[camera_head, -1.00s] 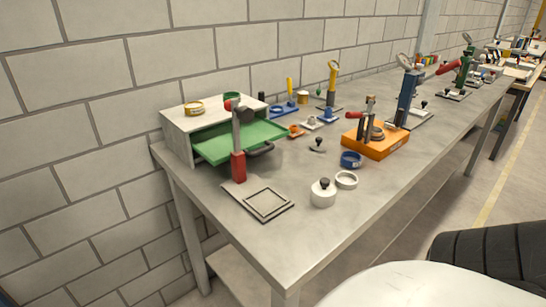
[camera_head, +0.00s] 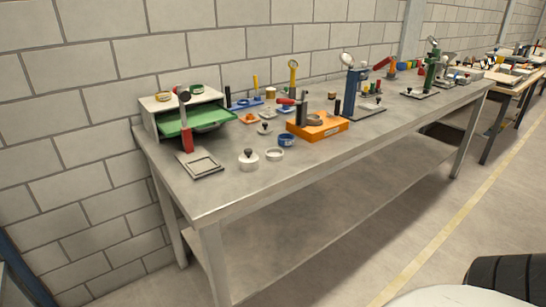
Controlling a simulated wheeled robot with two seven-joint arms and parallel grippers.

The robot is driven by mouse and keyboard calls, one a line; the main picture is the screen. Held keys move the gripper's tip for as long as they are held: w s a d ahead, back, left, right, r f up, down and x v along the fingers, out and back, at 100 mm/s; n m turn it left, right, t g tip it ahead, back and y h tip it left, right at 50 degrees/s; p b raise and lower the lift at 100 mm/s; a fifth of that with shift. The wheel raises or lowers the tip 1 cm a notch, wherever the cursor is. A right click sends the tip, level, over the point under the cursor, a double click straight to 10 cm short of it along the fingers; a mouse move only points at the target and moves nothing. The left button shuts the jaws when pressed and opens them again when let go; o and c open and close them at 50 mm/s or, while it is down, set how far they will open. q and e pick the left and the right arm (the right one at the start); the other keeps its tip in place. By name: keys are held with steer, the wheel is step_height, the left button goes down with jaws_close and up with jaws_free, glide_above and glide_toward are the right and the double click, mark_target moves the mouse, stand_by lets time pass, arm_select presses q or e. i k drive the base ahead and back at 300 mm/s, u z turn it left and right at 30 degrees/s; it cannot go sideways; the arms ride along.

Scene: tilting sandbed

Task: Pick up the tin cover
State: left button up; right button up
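No tin cover can be named for certain at this size. A white round piece with a dark knob on top (camera_head: 249,162) stands near the front edge of the workbench (camera_head: 240,190). A white ring (camera_head: 275,154) and a blue round tin (camera_head: 286,140) sit to its right. A yellow round tin (camera_head: 163,96) and a green round tin (camera_head: 197,89) are on top of the small cabinet (camera_head: 150,124) at the left end. Neither of my grippers is in view.
A green drawer (camera_head: 190,123) sticks out of the cabinet. A red-handled tool on a square base (camera_head: 200,165) stands in front. An orange block (camera_head: 318,127) and a blue press (camera_head: 356,90) are further right. Open floor (camera_head: 385,230) lies before the bench.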

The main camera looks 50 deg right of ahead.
mark_target(248, 162)
steer(key=z, duration=1.85)
